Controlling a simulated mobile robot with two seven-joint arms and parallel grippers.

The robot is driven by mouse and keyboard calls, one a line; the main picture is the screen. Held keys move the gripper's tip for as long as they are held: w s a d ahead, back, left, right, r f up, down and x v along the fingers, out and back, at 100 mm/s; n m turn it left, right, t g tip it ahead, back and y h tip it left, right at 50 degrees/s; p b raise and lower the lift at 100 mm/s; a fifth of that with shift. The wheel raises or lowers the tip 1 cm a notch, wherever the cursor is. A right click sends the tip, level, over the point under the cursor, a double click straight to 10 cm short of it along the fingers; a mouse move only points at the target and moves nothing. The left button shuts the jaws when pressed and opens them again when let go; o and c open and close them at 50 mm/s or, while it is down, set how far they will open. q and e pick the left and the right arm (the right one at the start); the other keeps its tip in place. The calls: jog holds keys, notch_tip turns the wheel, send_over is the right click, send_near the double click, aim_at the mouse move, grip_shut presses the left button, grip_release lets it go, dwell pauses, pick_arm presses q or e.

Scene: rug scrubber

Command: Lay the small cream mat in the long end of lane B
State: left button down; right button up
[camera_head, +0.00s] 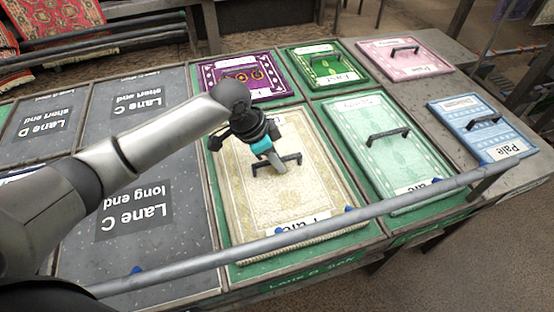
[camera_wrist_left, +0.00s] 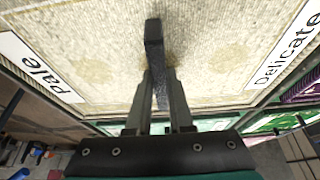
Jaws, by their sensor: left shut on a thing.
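The cream mat (camera_head: 298,200) is a patterned rectangle with a black bar handle (camera_head: 291,160) and white labels at its two ends. It is over a green-edged bay in the middle of the bench; I cannot tell if it touches the bay floor. My left gripper (camera_head: 277,163) is above it, shut on the handle. In the left wrist view the fingers (camera_wrist_left: 162,92) close on the handle (camera_wrist_left: 153,38), with the mat (camera_wrist_left: 225,50) labelled "Pale" and "Delicate". My right gripper is not in view.
A mint mat (camera_head: 371,155), a green mat (camera_head: 325,68), a purple mat (camera_head: 220,75), a pink mat (camera_head: 400,68) and a blue mat (camera_head: 470,108) lie around. Lane C's long end (camera_head: 145,255) is bare. A grey rail (camera_head: 390,209) crosses the front.

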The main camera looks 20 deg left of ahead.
pick_arm(q)
jog(key=c, duration=0.8)
grip_release()
jog(key=shift+f, duration=0.1)
jog(key=shift+c, duration=0.2)
jog(key=shift+o, duration=0.2)
jog(key=p+v, duration=0.3)
jog(key=v, duration=0.8)
jog(key=shift+s+a+r, duration=0.2)
jog(key=shift+r, duration=0.4)
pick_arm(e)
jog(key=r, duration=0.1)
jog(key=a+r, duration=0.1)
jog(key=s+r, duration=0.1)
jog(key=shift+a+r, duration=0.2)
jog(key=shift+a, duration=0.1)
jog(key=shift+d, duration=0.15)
